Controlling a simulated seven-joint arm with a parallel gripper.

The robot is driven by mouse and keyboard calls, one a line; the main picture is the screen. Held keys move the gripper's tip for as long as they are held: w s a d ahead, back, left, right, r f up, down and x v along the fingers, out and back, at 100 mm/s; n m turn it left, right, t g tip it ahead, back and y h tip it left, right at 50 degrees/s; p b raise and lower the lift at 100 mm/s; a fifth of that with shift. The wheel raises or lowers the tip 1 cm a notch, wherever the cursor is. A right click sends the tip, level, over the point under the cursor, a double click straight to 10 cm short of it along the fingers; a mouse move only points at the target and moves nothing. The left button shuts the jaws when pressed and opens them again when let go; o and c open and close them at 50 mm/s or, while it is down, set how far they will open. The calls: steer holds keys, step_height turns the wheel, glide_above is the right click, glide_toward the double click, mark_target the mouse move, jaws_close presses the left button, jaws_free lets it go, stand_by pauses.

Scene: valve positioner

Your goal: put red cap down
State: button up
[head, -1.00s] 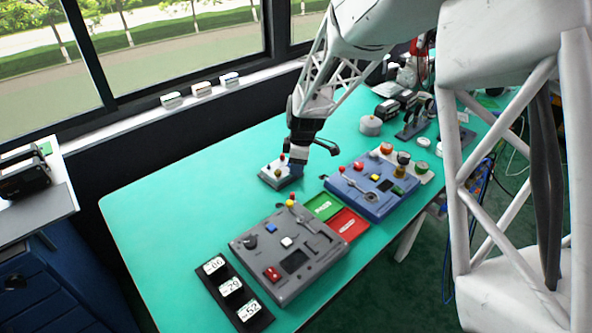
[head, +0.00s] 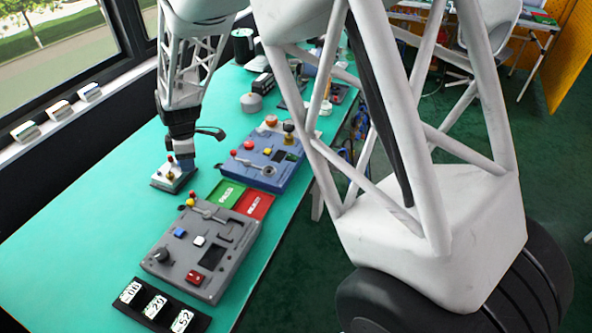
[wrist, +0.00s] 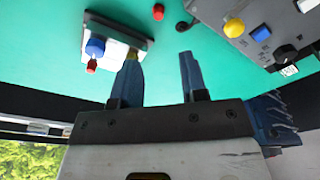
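A small white plate (head: 160,183) lies on the green table, with a few upright pegs or caps on it. It also shows in the wrist view (wrist: 112,32). A red cap (wrist: 91,66) sits by a blue post (wrist: 95,46) on this plate; it shows small and red in the head view (head: 169,158). My gripper (wrist: 160,72) is open, with its two blue fingers apart and nothing seen between them. In the head view, my gripper (head: 187,167) is low, right beside the plate. One finger partly covers a yellow piece (wrist: 132,53).
A grey panel (head: 225,262) with levers and buttons stands nearer the viewer. A blue panel (head: 262,172) stands to the right. A green tray (head: 225,194) and a red tray (head: 254,205) lie between them. Bare table (head: 75,220) is free at the left.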

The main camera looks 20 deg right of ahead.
steer(key=s+d+r+m+t, duration=0.1)
steer(key=s+d+r+m, duration=0.7)
steer(key=s+d+r, duration=0.6)
steer(key=s+d+r+m, duration=0.2)
steer(key=s+m, duration=0.1)
steer(key=s, duration=0.4)
steer(key=s+d+r+m+t+h, duration=0.1)
steer(key=s+d+r+m, duration=0.1)
steer(key=s, duration=0.6)
steer(key=s+d+r+m, duration=0.2)
steer(key=s+d+m, duration=0.1)
steer(key=s, duration=0.5)
steer(key=shift+s+d+m+t+h, duration=0.2)
steer(key=shift+d+m+t+h, duration=0.15)
steer(key=shift+m, duration=0.55)
